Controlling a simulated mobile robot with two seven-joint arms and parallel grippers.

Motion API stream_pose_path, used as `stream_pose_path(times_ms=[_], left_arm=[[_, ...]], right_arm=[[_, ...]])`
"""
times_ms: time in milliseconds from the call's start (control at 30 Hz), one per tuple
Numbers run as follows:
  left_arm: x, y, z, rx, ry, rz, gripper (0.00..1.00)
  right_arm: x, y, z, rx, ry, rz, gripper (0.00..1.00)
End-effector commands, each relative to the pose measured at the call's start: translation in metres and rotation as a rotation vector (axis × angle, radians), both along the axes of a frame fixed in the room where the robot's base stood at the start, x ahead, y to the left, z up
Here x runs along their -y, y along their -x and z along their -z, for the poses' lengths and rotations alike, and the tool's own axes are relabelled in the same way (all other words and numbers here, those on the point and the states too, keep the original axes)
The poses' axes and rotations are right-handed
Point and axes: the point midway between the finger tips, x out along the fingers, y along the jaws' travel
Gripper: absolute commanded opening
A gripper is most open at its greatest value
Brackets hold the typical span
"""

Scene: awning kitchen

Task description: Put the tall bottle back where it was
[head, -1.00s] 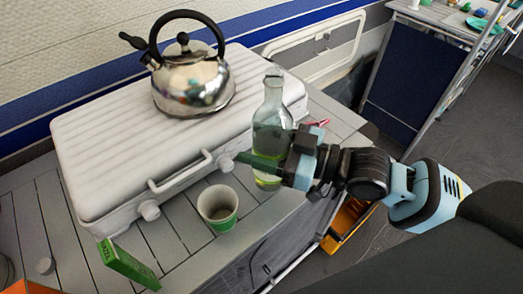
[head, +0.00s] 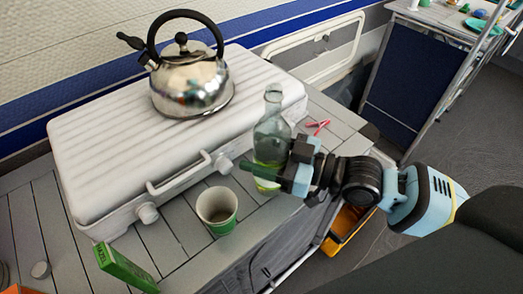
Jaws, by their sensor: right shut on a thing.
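The tall bottle (head: 270,133) is clear, pale green glass with a narrow neck and some yellow-green liquid at its base. It stands nearly upright at the right front corner of the white ribbed case. My right gripper (head: 276,168) comes in from the right and is shut on the lower part of the bottle, partly hiding it. The bottle's base is low over the grey slatted tabletop (head: 182,228); I cannot tell whether it touches. My left gripper is not in view.
The white case (head: 95,140) carries a shiny kettle (head: 190,85). A green paper cup (head: 218,210) stands just left of the bottle, and a green box (head: 125,268) is at front left. A small red item (head: 318,127) lies behind the bottle, near the table's right edge.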

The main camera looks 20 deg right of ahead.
Motion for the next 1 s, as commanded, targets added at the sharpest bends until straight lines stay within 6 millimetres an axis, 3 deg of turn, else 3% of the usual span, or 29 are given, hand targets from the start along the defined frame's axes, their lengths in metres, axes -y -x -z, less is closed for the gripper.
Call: stream_pose_path(times_ms=[67, 100, 267, 733, 1000], left_arm=[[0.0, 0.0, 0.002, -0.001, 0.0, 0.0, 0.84], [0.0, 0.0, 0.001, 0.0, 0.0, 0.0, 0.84], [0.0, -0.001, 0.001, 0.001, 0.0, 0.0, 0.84], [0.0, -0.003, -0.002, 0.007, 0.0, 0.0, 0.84], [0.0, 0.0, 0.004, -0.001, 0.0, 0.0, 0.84]], right_arm=[[0.0, 0.0, 0.003, 0.001, -0.001, 0.0, 0.3], [0.0, 0.0, 0.003, -0.001, 0.0, 0.0, 0.62], [0.0, 0.0, 0.003, -0.001, 0.001, 0.0, 0.81], [0.0, 0.0, -0.002, 0.001, 0.0, 0.0, 0.81], [0.024, 0.02, 0.002, -0.005, 0.005, 0.0, 0.81]])
